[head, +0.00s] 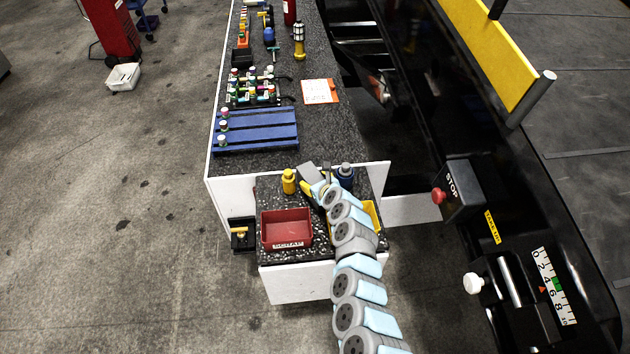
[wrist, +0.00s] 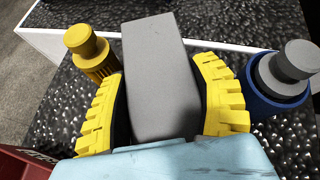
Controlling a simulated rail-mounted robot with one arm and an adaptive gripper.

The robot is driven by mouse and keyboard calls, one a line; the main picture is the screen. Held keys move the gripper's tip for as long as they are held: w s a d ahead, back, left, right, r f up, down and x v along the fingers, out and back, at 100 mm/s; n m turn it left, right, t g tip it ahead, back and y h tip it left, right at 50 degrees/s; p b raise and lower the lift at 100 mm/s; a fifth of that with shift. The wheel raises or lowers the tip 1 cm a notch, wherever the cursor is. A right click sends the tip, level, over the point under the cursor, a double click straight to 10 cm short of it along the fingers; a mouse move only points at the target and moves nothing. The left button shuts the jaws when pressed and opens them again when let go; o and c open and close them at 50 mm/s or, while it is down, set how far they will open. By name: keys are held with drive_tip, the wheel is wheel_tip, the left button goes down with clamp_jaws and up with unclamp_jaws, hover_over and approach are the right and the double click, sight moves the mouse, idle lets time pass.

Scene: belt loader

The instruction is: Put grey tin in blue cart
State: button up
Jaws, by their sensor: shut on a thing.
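The grey tin (wrist: 158,70) is a plain grey block between the yellow fingers of my gripper (wrist: 162,92) in the wrist view. My gripper is shut on it. In the head view the tin (head: 308,173) shows at the tip of my arm, with my gripper (head: 316,187) over the dark speckled lower shelf at the near end of the long counter. I cannot tell whether the tin touches the shelf. A blue wheeled thing (head: 148,20), cut off by the top edge at upper left, may be the blue cart; little of it shows.
A yellow bottle-like item (head: 289,182) and a blue-and-grey one (head: 345,174) flank the tin. A red scrap bin (head: 287,229) and a yellow bin (head: 371,216), partly hidden by my arm, are close. A blue pallet (head: 256,130) lies on the counter. Floor at left is mostly clear.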

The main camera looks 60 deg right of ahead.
drive_tip(key=shift+r, duration=0.1)
drive_tip(key=o, duration=1.3)
drive_tip(key=shift+c, duration=0.2)
drive_tip(key=shift+s+r, duration=0.15)
drive_tip(key=shift+r, duration=0.1)
drive_tip(key=shift+a+p+v, duration=0.2)
drive_tip(key=shift+p+v, duration=0.15)
drive_tip(key=shift+v, duration=5.25)
drive_tip(key=shift+s+f, duration=0.1)
drive_tip(key=shift+s, duration=0.05)
